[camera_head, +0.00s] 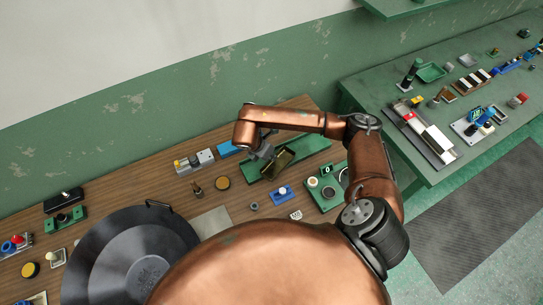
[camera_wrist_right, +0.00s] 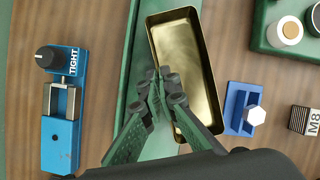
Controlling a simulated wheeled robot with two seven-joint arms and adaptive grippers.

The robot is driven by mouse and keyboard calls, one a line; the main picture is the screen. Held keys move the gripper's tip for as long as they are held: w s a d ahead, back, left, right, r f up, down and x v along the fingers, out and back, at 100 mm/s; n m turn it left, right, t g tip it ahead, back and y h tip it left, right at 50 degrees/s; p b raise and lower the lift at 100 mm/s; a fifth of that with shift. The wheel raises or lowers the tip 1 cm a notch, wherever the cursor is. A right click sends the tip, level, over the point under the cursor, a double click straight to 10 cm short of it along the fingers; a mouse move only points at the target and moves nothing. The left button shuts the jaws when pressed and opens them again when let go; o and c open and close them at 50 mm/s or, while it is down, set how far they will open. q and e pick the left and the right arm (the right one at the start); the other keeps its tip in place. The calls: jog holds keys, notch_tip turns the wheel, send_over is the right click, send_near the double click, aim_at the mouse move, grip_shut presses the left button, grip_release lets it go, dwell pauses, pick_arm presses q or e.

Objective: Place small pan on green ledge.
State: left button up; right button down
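The small pan (camera_head: 281,165) is a brass-coloured rectangular tray, and its shiny inside fills the upper middle of the wrist view (camera_wrist_right: 188,55). The green ledge (camera_head: 315,146) is a long, narrow strip on the wooden bench; part of it shows left of the pan in the wrist view (camera_wrist_right: 131,75). The pan overlaps the ledge in both views; any gap under it is hidden. My right gripper (camera_head: 268,154) is at the pan's left long wall, and its fingertips, close together in the wrist view (camera_wrist_right: 162,84), pinch that wall. My left gripper is not in view.
A blue clamp block (camera_wrist_right: 62,115) lies left of the ledge. A blue holder (camera_head: 281,192) and a green board with round parts (camera_head: 326,189) stand close to the pan. A large dark disc (camera_head: 105,250) covers the bench's left front. A green table (camera_head: 440,90) stands right.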

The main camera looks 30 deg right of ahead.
jog(key=c, duration=2.7)
grip_release()
jog(key=shift+f, duration=0.2)
jog(key=o, duration=0.5)
jog(key=shift+o, duration=0.2)
jog(key=shift+r, duration=0.1)
jog(key=v, duration=1.2)
